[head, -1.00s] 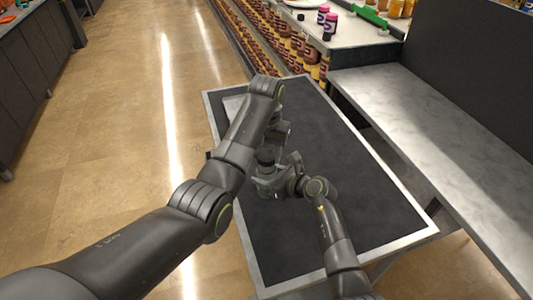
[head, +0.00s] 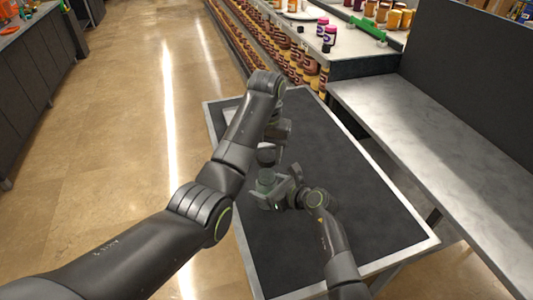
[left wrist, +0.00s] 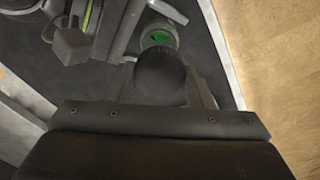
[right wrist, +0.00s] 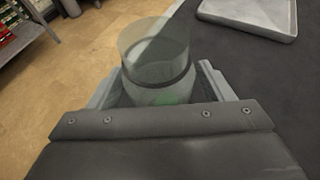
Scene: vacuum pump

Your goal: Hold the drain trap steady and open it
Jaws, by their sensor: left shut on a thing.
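The drain trap shows as two parts, a dark round cap (head: 267,154) and a clear glass jar (head: 267,180) with green inside. My left gripper (left wrist: 160,80) is shut on the cap (left wrist: 162,72), above the jar. In the left wrist view the jar (left wrist: 158,38) shows just beyond the cap. My right gripper (right wrist: 160,85) has its fingers on both sides of the jar (right wrist: 158,62); whether they press on it is unclear. In the right wrist view no cap sits on the jar. My left arm hides part of the left gripper in the head view.
The dark tabletop (head: 350,200) with a pale metal rim is clear on its right side. A grey tray (right wrist: 252,14) lies on it at the far end. A metal bench (head: 430,130) stands to the right, and shelves of jars (head: 300,70) stand behind.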

